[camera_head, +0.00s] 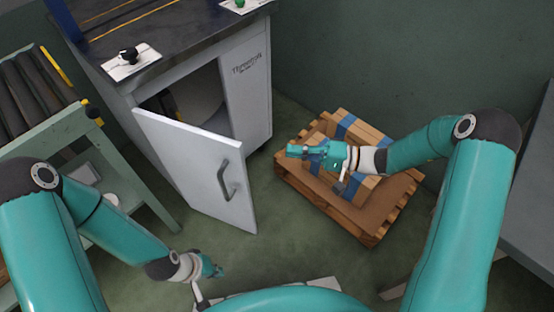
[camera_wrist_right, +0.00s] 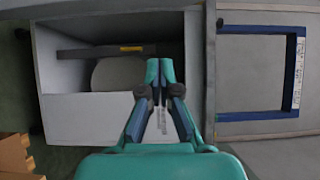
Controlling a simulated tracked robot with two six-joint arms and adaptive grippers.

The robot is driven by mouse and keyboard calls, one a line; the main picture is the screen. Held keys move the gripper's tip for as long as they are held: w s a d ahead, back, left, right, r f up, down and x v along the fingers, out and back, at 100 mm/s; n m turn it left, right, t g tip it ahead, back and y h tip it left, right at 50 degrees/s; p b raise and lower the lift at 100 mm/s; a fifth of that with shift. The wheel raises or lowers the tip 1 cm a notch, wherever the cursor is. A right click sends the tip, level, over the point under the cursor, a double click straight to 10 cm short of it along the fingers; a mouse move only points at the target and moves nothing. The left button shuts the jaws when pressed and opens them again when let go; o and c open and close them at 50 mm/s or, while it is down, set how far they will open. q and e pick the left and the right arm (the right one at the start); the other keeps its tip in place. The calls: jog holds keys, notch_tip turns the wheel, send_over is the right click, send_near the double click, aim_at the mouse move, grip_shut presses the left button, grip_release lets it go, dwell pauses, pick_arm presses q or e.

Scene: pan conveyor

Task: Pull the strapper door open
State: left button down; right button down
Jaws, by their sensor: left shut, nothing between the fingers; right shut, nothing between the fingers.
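The strapper door (camera_head: 190,165) is a pale grey panel that stands open, swung out from the cabinet front. Its dark curved handle (camera_head: 226,182) faces outward, with no gripper on it. Part of the cabinet interior shows behind the door, with a pale rounded thing inside. My right gripper (camera_head: 293,151) is shut and empty, right of the door and above the pallet. In the right wrist view my right gripper (camera_wrist_right: 160,72) shows closed fingers in front of the open cabinet. My left gripper (camera_head: 216,271) is shut and empty, low and near me, below the door and apart from it.
The strapper cabinet (camera_head: 250,85) has a dark top with knobs. A wooden pallet (camera_head: 372,238) with stacked brown boxes (camera_head: 362,130) and blue straps stands at the right. A green-framed roller conveyor (camera_head: 50,130) is at the left. Green floor is clear between door and pallet.

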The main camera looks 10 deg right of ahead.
jog(key=a+b, duration=0.1)
jog(key=a, duration=1)
jog(key=shift+s+b, duration=0.3)
jog(key=shift+b, duration=0.1)
